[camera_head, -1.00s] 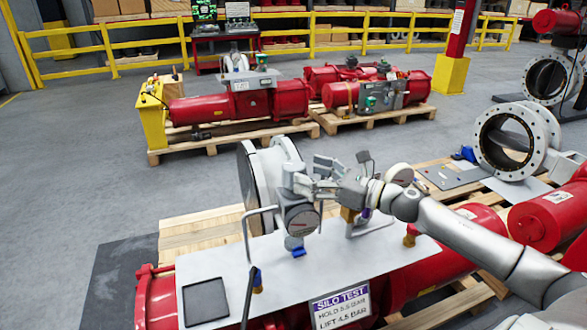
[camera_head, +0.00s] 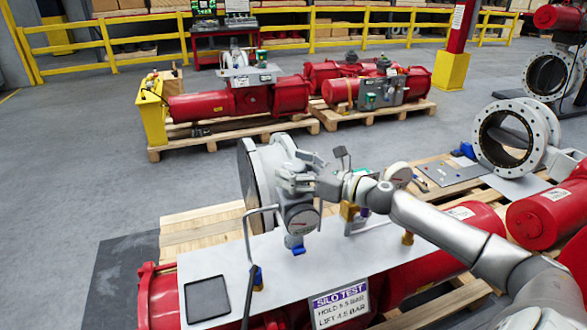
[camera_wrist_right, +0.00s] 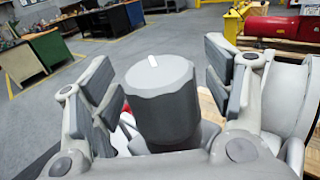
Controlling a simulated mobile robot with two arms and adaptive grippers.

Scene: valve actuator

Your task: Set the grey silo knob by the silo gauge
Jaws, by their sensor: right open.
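The grey silo knob (camera_wrist_right: 161,100) fills the middle of the right wrist view. It has a fluted side and a short white mark on its top face near the far edge. My right gripper (camera_wrist_right: 160,92) is open, with one finger on each side of the knob and visible gaps on both sides. In the head view my right gripper (camera_head: 297,180) is beside the large grey flange, above a round gauge, and largely covers the knob. This gauge (camera_head: 303,221) has a pale dial; its reading is too small to tell. My left gripper is not in view.
A sign (camera_head: 338,303) headed "SILO TEST" stands at the front of the white plate (camera_head: 290,275). A bent metal rod (camera_head: 249,250) rises left of the gauge. A second round gauge (camera_head: 399,175) is behind my right arm. A dark tablet-like panel (camera_head: 207,298) lies at left.

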